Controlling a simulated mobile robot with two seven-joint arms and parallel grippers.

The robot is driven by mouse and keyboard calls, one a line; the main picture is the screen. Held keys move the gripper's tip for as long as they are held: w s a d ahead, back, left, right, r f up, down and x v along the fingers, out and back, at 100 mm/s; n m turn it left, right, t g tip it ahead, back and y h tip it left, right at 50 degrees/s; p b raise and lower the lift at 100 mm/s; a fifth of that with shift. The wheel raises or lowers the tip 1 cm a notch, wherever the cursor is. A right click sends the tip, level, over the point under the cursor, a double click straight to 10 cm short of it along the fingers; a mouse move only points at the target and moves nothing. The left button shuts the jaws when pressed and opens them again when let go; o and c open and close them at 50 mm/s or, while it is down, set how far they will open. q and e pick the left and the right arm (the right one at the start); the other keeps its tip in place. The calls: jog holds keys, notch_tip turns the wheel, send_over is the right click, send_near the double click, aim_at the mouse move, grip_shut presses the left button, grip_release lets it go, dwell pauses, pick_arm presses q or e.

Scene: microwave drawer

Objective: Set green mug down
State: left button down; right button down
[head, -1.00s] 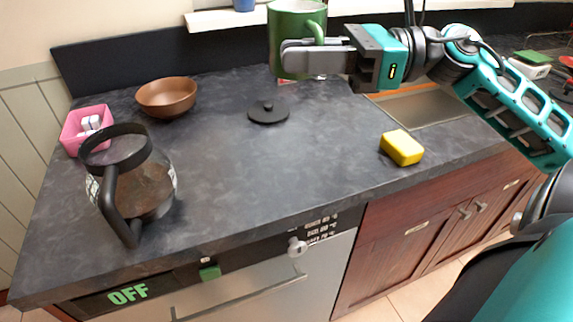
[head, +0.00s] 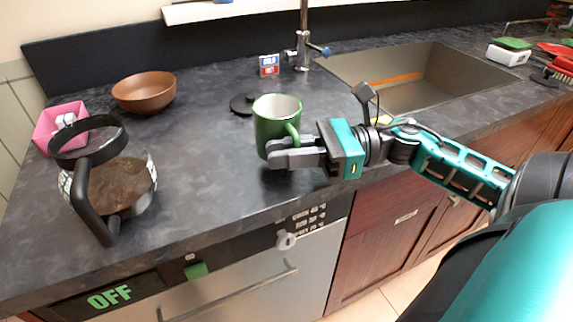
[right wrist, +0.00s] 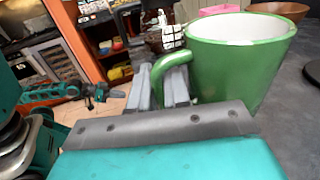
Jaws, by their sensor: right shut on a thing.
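The green mug (head: 276,122) with a pale inside is upright over the dark countertop (head: 205,160) in the head view. My right gripper (head: 284,152) is shut on the mug's handle, with the mug at its fingertips. I cannot tell for sure whether the mug's base touches the counter. In the right wrist view the mug (right wrist: 237,60) is large, and its handle lies between the fingers of the right gripper (right wrist: 172,82).
A glass coffee pot (head: 108,188), a pink box (head: 47,128) and a brown bowl (head: 144,92) stand to the left. A black lid (head: 241,104) lies just behind the mug. The sink (head: 430,72) is at the right. The counter left of the mug is clear.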

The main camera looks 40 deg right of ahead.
notch_tip(320, 180, down, 2)
jog(key=shift+f, duration=0.1)
jog(key=shift+f, duration=0.1)
jog(key=shift+f+b, duration=0.15)
jog(key=shift+b, duration=0.2)
jog(key=c, duration=1.1)
grip_release()
